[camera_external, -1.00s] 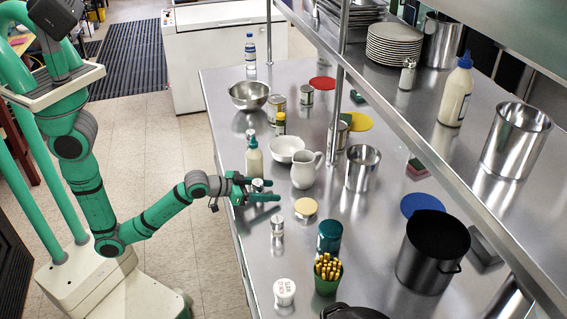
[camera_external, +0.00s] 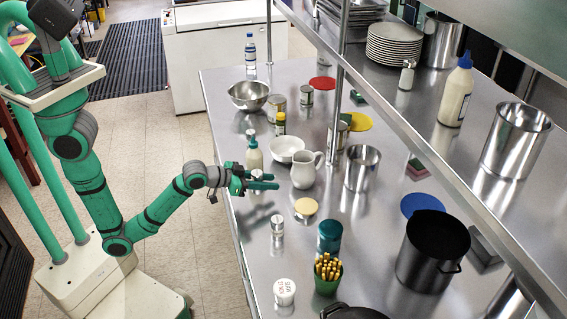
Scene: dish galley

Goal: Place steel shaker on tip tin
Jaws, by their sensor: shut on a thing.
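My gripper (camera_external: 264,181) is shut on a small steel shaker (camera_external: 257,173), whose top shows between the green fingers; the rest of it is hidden. They are above the counter's left edge, clear of the surface, with a shadow below. A short tin with a pale yellow top (camera_external: 305,207) stands on the counter to the right of and below my gripper in the picture; I cannot tell for certain that it is the tip tin. Nothing stands on it.
Near my gripper are a cream bottle (camera_external: 254,156), a white pitcher (camera_external: 303,172) and another small shaker (camera_external: 277,224). A teal jar (camera_external: 329,238), a green cup of yellow sticks (camera_external: 327,274) and a white tub (camera_external: 284,291) stand nearer the front. A raised shelf (camera_external: 440,140) runs along the right.

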